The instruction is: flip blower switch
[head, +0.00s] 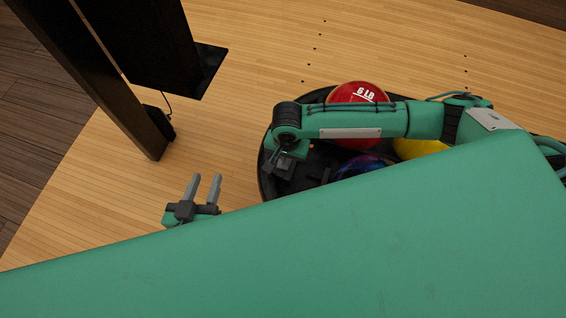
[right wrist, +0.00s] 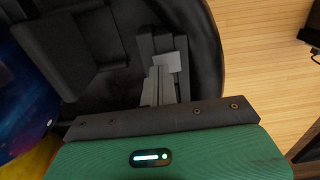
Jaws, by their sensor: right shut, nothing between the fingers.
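The black oval ball return (head: 266,186) stands on the wood floor at the centre right. My right gripper (head: 281,176) is over its left end, pointing down. In the right wrist view the right gripper (right wrist: 162,82) has its fingers together with nothing between them, close over the black top near the rim. I cannot make out the blower switch for certain; the fingers and hand cover that part of the top. My left gripper (head: 206,182) is open and empty, left of the ball return and apart from it.
A red 6 LB ball (head: 352,93), a yellow ball (head: 418,149) and a dark blue ball (head: 362,166) sit in the ball return. A raised dark block (right wrist: 72,62) lies beside the fingers. A black stand (head: 125,90) rises at upper left. Floor between is clear.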

